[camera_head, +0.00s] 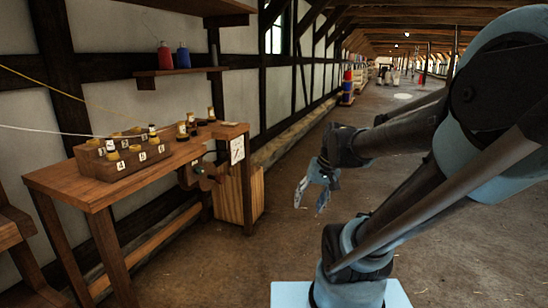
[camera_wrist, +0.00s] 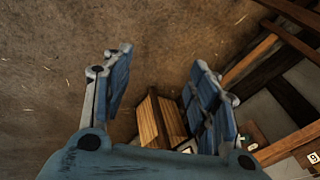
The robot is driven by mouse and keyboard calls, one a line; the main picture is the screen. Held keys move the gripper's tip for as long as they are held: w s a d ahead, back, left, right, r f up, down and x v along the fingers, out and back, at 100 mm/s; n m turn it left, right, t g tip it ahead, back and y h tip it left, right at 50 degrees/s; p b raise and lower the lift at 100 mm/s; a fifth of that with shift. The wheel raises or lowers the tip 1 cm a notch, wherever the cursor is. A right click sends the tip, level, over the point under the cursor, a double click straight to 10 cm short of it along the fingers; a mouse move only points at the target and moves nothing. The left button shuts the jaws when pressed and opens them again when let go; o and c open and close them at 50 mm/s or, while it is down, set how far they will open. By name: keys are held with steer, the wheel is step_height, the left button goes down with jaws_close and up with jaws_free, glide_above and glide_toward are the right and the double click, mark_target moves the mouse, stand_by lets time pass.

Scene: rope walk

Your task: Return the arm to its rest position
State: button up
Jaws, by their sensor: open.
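My gripper (camera_head: 311,197) hangs from my raised arm over the open floor, to the right of the wooden workbench and clear of it. It also shows in the wrist view (camera_wrist: 158,85), where its two blue fingers stand wide apart. Nothing is between the fingertips; they point at the bare brown floor. My arm reaches in from the right of the head view, bent, with the gripper tilted downward.
The workbench (camera_head: 72,183) at left bears a stepped rack (camera_head: 128,173) with numbered labels and several small spools. A wooden box (camera_head: 233,199) stands under its right end. A wall shelf (camera_head: 180,71) holds a red and a blue spool. The floor (camera_head: 225,275) is clear.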

steer(key=s+d+f+h, duration=0.3)
steer(key=s+d+f, duration=0.1)
steer(key=s+d, duration=0.3)
steer(key=shift+s+d, duration=0.15)
steer(key=shift+s, duration=0.25)
steer(key=shift+f, duration=0.1)
steer(key=shift+w+f, duration=0.2)
steer(key=shift+w, duration=0.25)
steer(key=shift+c, duration=0.6)
